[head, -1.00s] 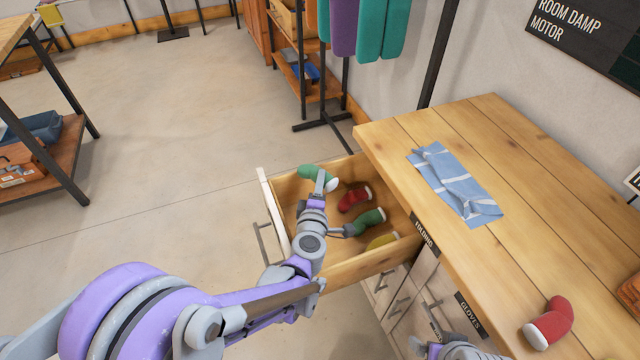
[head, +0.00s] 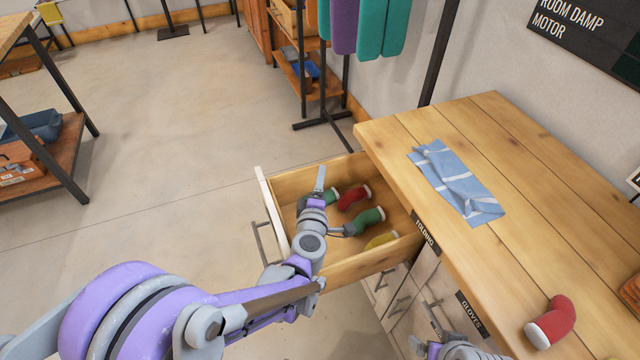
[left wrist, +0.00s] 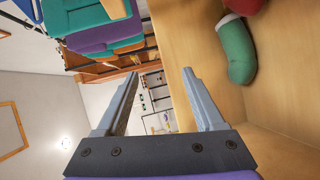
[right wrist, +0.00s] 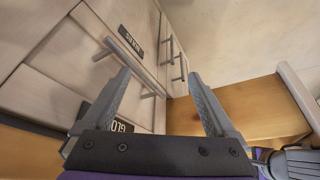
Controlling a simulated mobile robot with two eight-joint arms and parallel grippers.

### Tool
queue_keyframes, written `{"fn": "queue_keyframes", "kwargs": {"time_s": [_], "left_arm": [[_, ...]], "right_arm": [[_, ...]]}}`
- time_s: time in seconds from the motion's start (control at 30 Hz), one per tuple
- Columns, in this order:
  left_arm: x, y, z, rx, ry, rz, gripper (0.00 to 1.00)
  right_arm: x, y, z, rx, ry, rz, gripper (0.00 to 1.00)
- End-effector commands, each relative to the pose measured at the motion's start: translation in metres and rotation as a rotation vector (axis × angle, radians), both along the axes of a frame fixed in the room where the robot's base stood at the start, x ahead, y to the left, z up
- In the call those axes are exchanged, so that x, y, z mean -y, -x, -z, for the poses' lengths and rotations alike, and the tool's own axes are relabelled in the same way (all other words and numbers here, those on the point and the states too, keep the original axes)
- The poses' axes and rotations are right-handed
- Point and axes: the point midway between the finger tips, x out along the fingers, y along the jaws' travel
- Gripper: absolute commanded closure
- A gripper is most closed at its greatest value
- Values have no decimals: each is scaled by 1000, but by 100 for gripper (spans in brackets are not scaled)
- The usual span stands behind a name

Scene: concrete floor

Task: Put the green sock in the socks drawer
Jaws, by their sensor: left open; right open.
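A second green sock (head: 368,220), a red sock (head: 352,198) and a yellow sock (head: 382,240) also lie in the drawer. My left gripper (head: 331,203) is over the drawer, open, its fingers spread. My right gripper (right wrist: 158,73) is open and empty, before the cabinet's front.
A red sock (head: 551,322) and a folded blue striped cloth (head: 452,180) lie on the wooden cabinet top (head: 500,140). Closed drawers with handles, one labelled GLOVES (head: 470,312), are below. A clothes rack stands behind.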

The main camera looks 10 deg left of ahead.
Motion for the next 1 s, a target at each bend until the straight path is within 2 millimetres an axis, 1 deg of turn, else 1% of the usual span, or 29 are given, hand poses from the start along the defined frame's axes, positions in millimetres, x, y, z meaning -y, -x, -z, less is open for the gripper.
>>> {"fn": "queue_keyframes", "kwargs": {"time_s": [0.03,0.07,0.2,0.3,0.4,0.5,0.63,1.0], "left_arm": [[0,0,-11,2,1,0,30],[1,4,-12,2,1,1,30],[4,32,-14,1,2,1,30],[6,49,-17,1,1,2,30],[7,62,-20,1,0,1,30],[8,71,-21,1,0,1,30],[8,74,-21,0,0,1,30],[8,74,-21,0,1,0,30]], "right_arm": [[0,1,-10,4,0,0,8],[0,1,-11,4,0,0,8],[0,1,-11,4,0,0,8],[0,1,-12,4,0,0,8],[0,1,-14,5,0,0,8],[0,1,-15,5,0,0,8],[0,1,-15,5,0,0,8],[0,1,-15,5,0,0,8]]}}
